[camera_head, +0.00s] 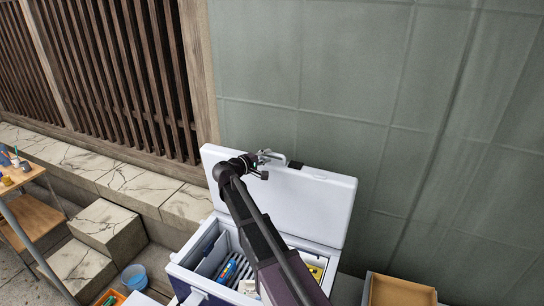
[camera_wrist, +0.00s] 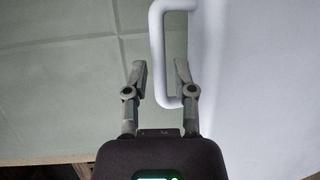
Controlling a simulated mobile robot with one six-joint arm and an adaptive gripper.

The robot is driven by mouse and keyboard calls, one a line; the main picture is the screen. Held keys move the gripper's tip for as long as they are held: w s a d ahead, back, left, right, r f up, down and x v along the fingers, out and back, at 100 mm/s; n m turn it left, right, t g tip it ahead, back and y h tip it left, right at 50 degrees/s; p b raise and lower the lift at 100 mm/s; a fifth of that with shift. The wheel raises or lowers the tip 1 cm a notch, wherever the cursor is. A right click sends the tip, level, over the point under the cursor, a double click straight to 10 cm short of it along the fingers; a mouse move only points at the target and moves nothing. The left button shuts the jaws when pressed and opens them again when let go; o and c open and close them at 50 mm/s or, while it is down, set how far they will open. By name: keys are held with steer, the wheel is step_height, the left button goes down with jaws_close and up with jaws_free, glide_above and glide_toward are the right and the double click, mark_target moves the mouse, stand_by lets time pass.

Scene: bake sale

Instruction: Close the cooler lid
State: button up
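The cooler (camera_head: 188,283) is a blue and white chest with its white lid (camera_head: 318,208) standing open and leaning back toward the wall. In the camera_head view, my gripper (camera_head: 264,166) is at the lid's top edge, near a pale handle (camera_head: 279,157). In the camera_wrist view, my gripper (camera_wrist: 160,70) has its two fingers apart. A white loop handle (camera_wrist: 157,45) has its long bar between and beyond the fingertips, and the right finger overlaps its lower end. I cannot tell whether the fingers touch it. My arm hides part of the lid and cooler opening.
Packed items (camera_head: 232,270) lie inside the cooler. A tan box (camera_head: 400,290) is at right and a blue bucket (camera_head: 135,277) at left. A grey-green wall (camera_head: 440,120) stands close behind the lid. Stone steps (camera_head: 108,225) and a wooden table (camera_head: 30,220) are at left.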

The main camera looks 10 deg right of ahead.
steer(key=shift+x, duration=1.4)
jaws_close()
